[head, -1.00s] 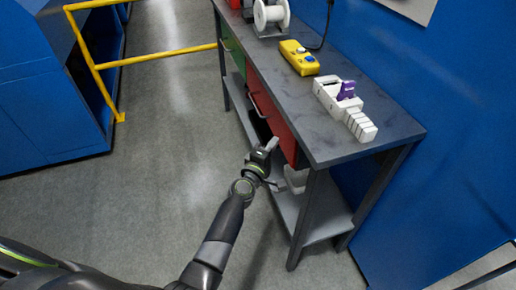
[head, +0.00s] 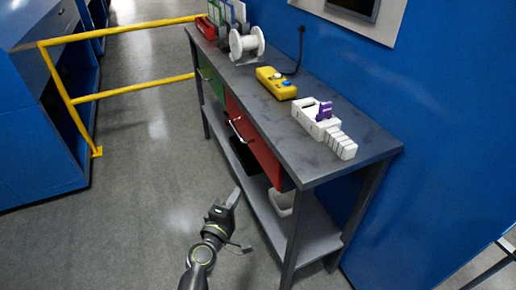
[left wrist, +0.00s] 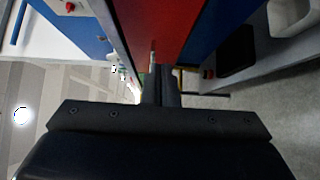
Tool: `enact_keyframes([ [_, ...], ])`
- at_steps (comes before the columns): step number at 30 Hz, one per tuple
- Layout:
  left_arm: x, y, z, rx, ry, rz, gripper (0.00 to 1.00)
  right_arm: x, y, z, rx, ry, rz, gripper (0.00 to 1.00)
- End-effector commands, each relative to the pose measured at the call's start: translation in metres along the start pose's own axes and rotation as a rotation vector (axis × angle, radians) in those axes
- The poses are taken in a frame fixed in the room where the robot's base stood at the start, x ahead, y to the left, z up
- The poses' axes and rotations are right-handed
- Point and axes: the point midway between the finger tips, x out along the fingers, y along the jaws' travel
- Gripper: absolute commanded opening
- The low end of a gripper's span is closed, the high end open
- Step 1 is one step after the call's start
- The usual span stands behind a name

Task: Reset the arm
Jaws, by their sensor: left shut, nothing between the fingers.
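My left gripper (head: 232,198) is at the lower middle of the head view, in front of the workbench and below its top. It is shut and empty, with open floor around it. In the left wrist view the shut fingers (left wrist: 161,85) point toward the red drawer front (left wrist: 155,25). My right gripper is not in view.
The workbench top (head: 240,85) holds a yellow control box (head: 276,83), a white spool (head: 247,45) and a white fixture (head: 322,128) with a purple part (head: 325,111). A white bin (head: 282,201) sits on the lower shelf (head: 313,240). A yellow rail (head: 130,91) stands left.

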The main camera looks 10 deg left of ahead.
Motion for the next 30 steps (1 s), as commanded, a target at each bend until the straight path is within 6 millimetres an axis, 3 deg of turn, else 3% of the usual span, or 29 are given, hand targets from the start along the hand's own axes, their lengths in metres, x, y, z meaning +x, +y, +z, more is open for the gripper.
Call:
enact_keyframes([
  [4,0.000,-0.002,0.000,0.003,0.000,-0.005,0.00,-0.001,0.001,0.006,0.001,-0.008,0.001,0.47],
  [7,-0.003,-0.019,0.000,0.041,-0.004,-0.053,0.00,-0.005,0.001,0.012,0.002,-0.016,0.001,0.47],
  [11,-0.021,-0.083,-0.003,0.179,-0.026,-0.221,0.00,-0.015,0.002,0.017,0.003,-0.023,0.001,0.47],
  [14,-0.052,-0.150,-0.008,0.333,-0.073,-0.401,0.00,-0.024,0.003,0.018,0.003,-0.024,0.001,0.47],
  [17,-0.098,-0.214,-0.015,0.488,-0.143,-0.576,0.00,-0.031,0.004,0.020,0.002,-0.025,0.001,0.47],
  [21,-0.176,-0.287,-0.026,0.687,-0.276,-0.800,0.00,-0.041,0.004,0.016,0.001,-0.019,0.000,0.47],
  [25,-0.262,-0.337,-0.039,0.853,-0.436,-0.986,0.00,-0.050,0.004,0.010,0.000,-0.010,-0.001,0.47],
  [30,-0.376,-0.375,-0.056,1.026,-0.671,-1.178,0.00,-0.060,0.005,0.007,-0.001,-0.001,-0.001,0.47],
])
